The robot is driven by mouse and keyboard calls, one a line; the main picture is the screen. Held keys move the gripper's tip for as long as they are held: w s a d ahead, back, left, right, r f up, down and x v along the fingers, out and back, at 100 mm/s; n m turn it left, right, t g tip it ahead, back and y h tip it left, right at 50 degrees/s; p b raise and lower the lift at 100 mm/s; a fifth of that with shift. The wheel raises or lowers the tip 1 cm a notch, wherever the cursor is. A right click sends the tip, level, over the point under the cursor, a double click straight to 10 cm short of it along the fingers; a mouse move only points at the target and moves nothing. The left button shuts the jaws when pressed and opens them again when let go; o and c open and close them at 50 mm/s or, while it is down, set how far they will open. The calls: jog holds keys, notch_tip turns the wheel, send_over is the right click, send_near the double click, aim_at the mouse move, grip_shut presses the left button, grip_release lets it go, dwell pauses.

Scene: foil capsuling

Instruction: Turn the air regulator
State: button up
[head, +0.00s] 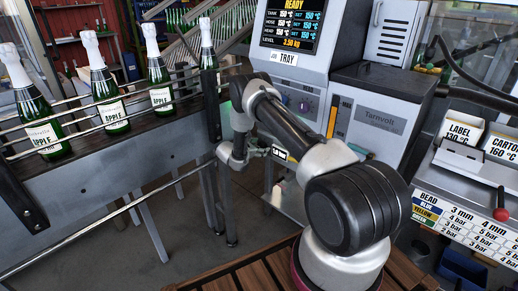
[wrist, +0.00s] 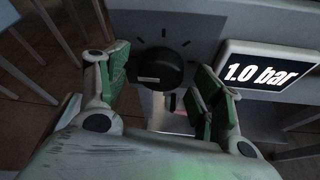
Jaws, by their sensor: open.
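The air regulator's round black knob (wrist: 155,68) shows in the wrist view on a grey panel, with dark tick marks around it and a small pale label on its face. A display (wrist: 262,72) to its right reads 1.0 bar; it also shows small in the head view (head: 280,154). My gripper (wrist: 162,70) is open, its green-padded fingers on either side of the knob with gaps visible. I cannot tell how far the fingertips are from the panel. In the head view my gripper (head: 258,150) is small and partly hidden, and the knob cannot be made out.
A glue machine (head: 297,50) with a READY screen stands behind my arm. Foil-topped bottles (head: 159,82) line a railed conveyor (head: 120,150) at left. A panel with LABEL and CARTON boxes (head: 465,133) and a red-knobbed lever (head: 501,190) is at right.

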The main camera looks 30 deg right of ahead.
jog(key=c, duration=1)
jog(key=shift+s+f+m+t, duration=0.15)
jog(key=shift+m+t, duration=0.8)
jog(key=shift+m, duration=0.6)
jog(key=shift+s+f+m+t, duration=0.1)
jog(key=shift+m+t, duration=0.85)
jog(key=shift+m, duration=0.6)
jog(key=o, duration=1)
jog(key=shift+r, duration=0.1)
